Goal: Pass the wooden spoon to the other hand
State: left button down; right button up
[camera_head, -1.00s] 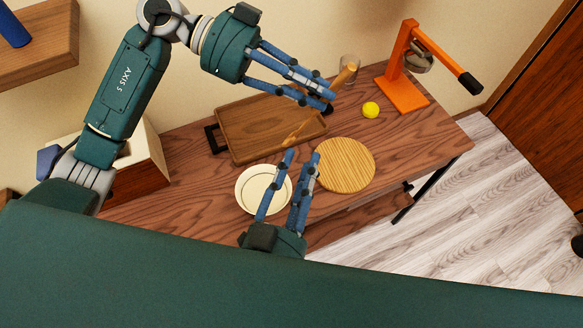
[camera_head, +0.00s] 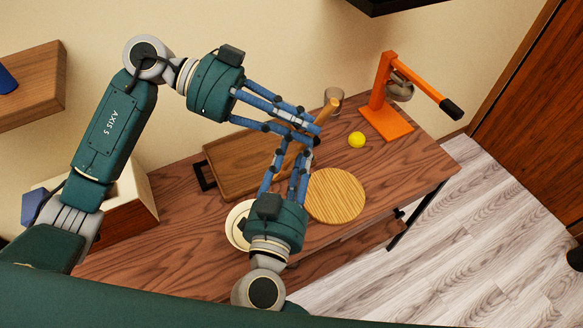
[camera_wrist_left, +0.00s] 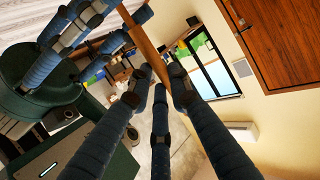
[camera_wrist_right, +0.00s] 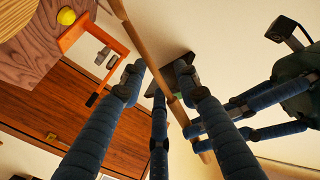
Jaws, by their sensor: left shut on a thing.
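The wooden spoon (camera_head: 329,112) is held above the table, tilted, with one end pointing up and right in the head view. My left gripper (camera_head: 314,134) is shut on it. My right gripper (camera_head: 292,156) comes from below, with its fingers spread on both sides of the spoon's lower part. Fingers of both grippers overlap there and hide part of the spoon. The spoon crosses in front of the fingers in the left wrist view (camera_wrist_left: 147,42) and passes among the right fingers in the right wrist view (camera_wrist_right: 148,55).
A wooden tray (camera_head: 222,158) lies on the table (camera_head: 180,225) under the hands.

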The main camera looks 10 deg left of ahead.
jog(key=shift+w, duration=0.2)
pick_arm(q)
jog(key=shift+s, duration=0.1)
pick_arm(e)
jog(key=shift+a, duration=0.1)
grip_shut()
pick_arm(q)
jog(key=c, duration=1.5)
grip_release()
jog(key=shift+c, duration=0.2)
